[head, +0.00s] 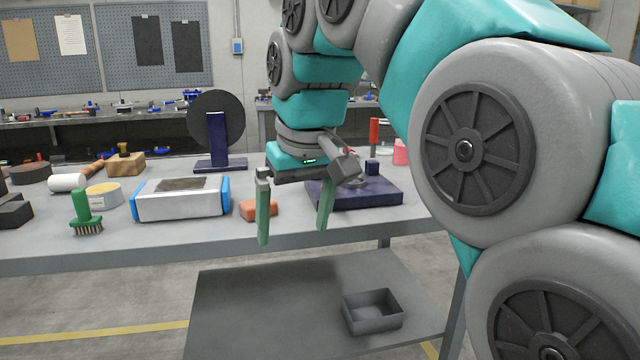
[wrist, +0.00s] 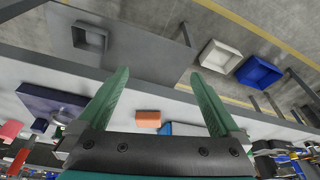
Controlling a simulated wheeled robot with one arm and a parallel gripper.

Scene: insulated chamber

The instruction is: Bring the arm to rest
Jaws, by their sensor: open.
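My gripper (head: 294,224) hangs from my arm at the front edge of the workbench (head: 330,232), with its two green fingers pointing down. The fingers are apart and nothing is between them. In the wrist view my gripper (wrist: 158,97) also shows spread fingers, with the bench edge and the floor beyond them. An orange block (head: 259,210) lies on the bench just behind and left of the fingers, not touched. It also shows in the wrist view (wrist: 148,118). A dark blue plate (head: 375,198) lies to the right, partly behind the gripper.
A white and blue box (head: 180,204), a green brush (head: 84,212), a tape roll (head: 104,195) and a disc on a blue stand (head: 220,142) occupy the bench's left. A grey open tray (head: 372,318) sits on the lower shelf (head: 265,300). Two bins (wrist: 221,57) (wrist: 258,72) stand on the floor.

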